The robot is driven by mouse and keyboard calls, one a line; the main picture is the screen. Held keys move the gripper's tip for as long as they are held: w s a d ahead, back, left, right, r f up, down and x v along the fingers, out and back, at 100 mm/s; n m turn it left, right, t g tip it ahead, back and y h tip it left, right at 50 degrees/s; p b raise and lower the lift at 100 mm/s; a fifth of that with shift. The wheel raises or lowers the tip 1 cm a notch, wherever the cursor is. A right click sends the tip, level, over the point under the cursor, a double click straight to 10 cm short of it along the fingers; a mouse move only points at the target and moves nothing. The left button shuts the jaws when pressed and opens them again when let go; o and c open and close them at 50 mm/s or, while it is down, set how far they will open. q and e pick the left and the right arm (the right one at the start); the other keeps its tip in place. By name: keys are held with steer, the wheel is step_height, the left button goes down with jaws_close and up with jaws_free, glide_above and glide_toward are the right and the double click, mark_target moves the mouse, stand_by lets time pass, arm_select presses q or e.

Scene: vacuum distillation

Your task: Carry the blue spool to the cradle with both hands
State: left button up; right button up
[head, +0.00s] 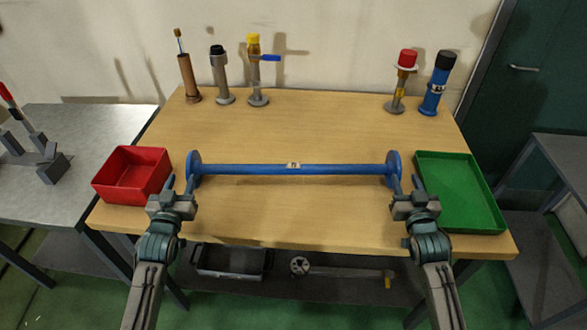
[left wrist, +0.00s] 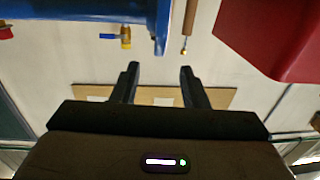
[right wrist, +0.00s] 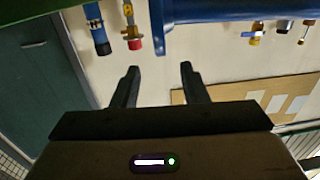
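The blue spool (head: 250,169) spans the middle of the wooden table, a long bar with a round flange at each end and a small pale label. My left gripper (head: 179,184) is open and empty just in front of its left flange. My right gripper (head: 406,184) is open in front of its right flange. The spool's flange also shows beyond the open fingers in the left wrist view (left wrist: 163,22) and the right wrist view (right wrist: 157,22). Dark grey notched blocks (head: 52,166) on the grey side table at left may be the cradle; I cannot tell for certain.
A red bin (head: 133,190) is at the table's left and a green tray (head: 462,205) at its right. Several upright tools, including a blue cylinder (head: 436,88), stand along the back edge. The wood behind the spool is clear. A dark crate (head: 232,262) is below.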

mark_target(188, 160)
arm_select(q)
steer(key=w, duration=0.9)
steer(key=shift+w+r, duration=0.1)
steer(key=shift+w, duration=0.25)
arm_select(e)
steer(key=w, duration=0.9)
steer(key=shift+w+r, duration=0.1)
steer(key=shift+w, duration=0.25)
arm_select(q)
jaws_close()
arm_select(e)
jaws_close()
arm_select(q)
steer(key=shift+w+r, duration=0.1)
steer(key=shift+r, duration=0.15)
arm_select(e)
steer(key=shift+w+r, duration=0.1)
steer(key=shift+r, duration=0.15)
arm_select(q)
steer(key=shift+w, duration=0.1)
arm_select(e)
steer(key=shift+w, duration=0.1)
